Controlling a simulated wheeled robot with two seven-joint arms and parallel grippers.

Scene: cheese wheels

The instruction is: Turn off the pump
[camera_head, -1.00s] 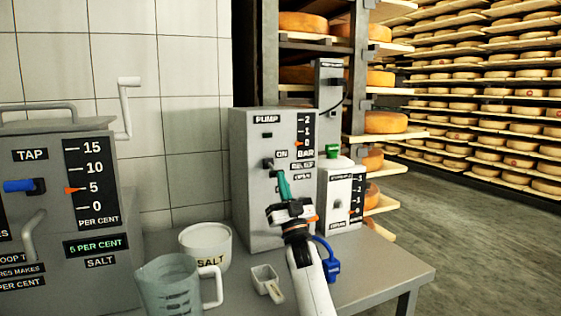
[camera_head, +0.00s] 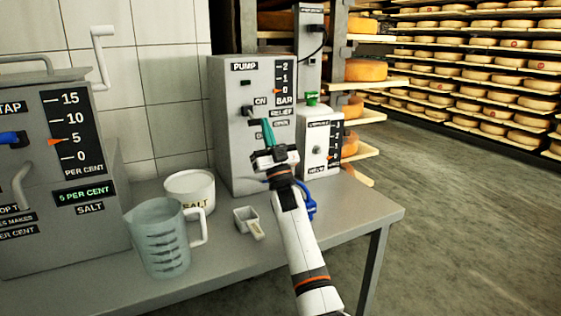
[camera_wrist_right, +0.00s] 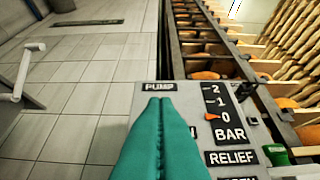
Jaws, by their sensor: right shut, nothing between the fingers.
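The pump (camera_head: 230,150) is a grey box with a PUMP label at the back of the table. A small switch lever (camera_head: 248,111) sticks out of its front beside the ON label. The gauge's orange pointer is near 0 BAR; the gauge (camera_wrist_right: 220,116) also shows in the right wrist view. My right gripper (camera_head: 266,121) has teal fingers, shut and empty, just right of the lever in the head view. I cannot tell whether they touch the pump. In the right wrist view the fingers (camera_wrist_right: 160,103) hide the lever and much of the front. My left gripper is not in view.
A smaller white box (camera_head: 318,150) with a green knob stands right of the pump. A salt tub (camera_head: 190,190), a clear jug (camera_head: 160,240), a scoop (camera_head: 247,220) and a grey tap unit (camera_head: 60,220) are to the left. The table's right end (camera_head: 375,215) is clear.

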